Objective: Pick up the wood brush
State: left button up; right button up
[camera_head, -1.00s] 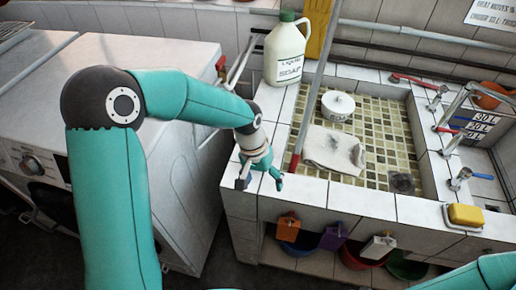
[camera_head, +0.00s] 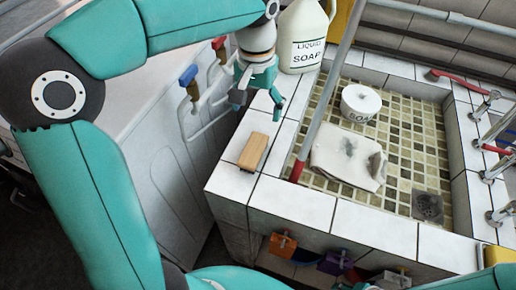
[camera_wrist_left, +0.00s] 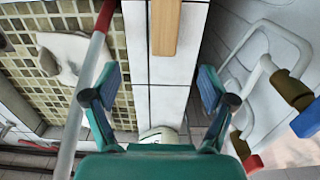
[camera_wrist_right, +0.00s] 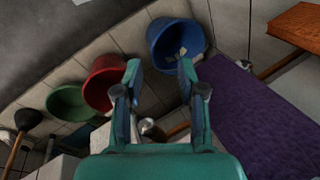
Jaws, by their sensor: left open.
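The wood brush (camera_head: 252,151) is a small light-brown wooden block. It lies on the white tiled ledge at the sink's left front corner. My left gripper (camera_head: 260,105) is open and empty, above the ledge and farther back than the brush. In the left wrist view the brush (camera_wrist_left: 165,28) shows at the top, ahead of the open fingers (camera_wrist_left: 154,82) and roughly in line with the gap between them. Its top end is cut off by the frame. My right gripper (camera_wrist_right: 160,78) is open and empty in the right wrist view, over the buckets below the sink.
A red-tipped pole (camera_head: 320,115) leans across the basin beside the ledge. A liquid soap jug (camera_head: 302,38) stands behind the left gripper. Pipes with valve handles (camera_head: 190,82) are at left.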

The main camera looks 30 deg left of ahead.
pick_arm(q)
send_over(254, 148)
jog(key=f, duration=1)
jog(key=shift+s+d+f+b, duration=0.2)
jog(key=shift+d+b, duration=0.05)
jog(key=shift+b, duration=0.15)
jog(key=shift+w+a+f, duration=0.1)
jog(key=shift+a+f, duration=0.05)
jog(key=shift+f, duration=1.3)
jog(key=shift+a+f, duration=0.1)
jog(key=shift+f, duration=1.35)
jog(key=c, duration=1.3)
